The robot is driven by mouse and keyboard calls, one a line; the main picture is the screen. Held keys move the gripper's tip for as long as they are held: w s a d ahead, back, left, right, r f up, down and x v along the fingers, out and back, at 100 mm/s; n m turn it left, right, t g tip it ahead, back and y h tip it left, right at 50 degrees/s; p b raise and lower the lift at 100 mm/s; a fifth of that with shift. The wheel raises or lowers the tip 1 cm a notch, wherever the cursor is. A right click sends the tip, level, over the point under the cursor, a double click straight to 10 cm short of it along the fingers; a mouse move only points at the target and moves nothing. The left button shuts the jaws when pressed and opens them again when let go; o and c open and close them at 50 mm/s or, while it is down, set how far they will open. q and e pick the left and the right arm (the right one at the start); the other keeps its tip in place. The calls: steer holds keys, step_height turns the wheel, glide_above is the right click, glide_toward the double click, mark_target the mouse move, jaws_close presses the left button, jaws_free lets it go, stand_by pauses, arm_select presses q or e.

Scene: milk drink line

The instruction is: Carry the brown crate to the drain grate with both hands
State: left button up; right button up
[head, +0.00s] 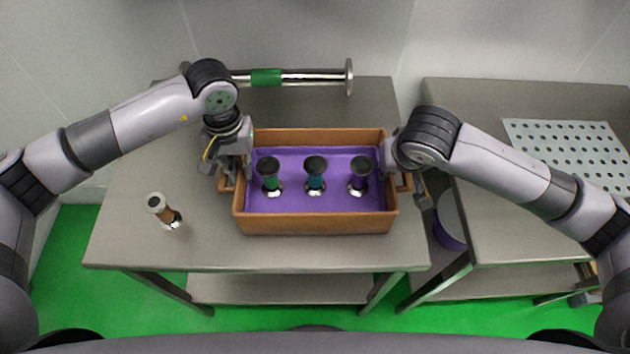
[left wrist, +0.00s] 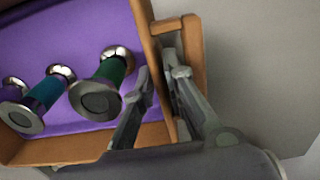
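The brown crate (head: 315,222) stands on the steel table, with a purple lining and three dark-topped, steel-based pieces inside. My left gripper (head: 235,172) is down at the crate's left handle. In the left wrist view its fingers (left wrist: 164,75) are apart, one on the inner side of the crate wall (left wrist: 152,40), the other by the handle (left wrist: 203,60). A firm hold does not show. My right gripper (head: 402,178) is at the right handle (head: 404,184). The drain grate may be the perforated plate (head: 570,150) on the right table.
A steel tube with a green band (head: 266,78) lies behind the crate. A gap with a round purple-sided container (head: 447,232) separates the tables. The right table's front (head: 500,230) is clear.

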arm_select(q)
steer(key=shift+f, duration=0.25)
arm_select(e)
steer(key=shift+w+f, duration=0.1)
steer(key=shift+f, duration=0.15)
arm_select(q)
steer(key=shift+c, duration=0.3)
arm_select(e)
steer(key=shift+c, duration=0.3)
arm_select(q)
jaws_close()
arm_select(e)
jaws_close()
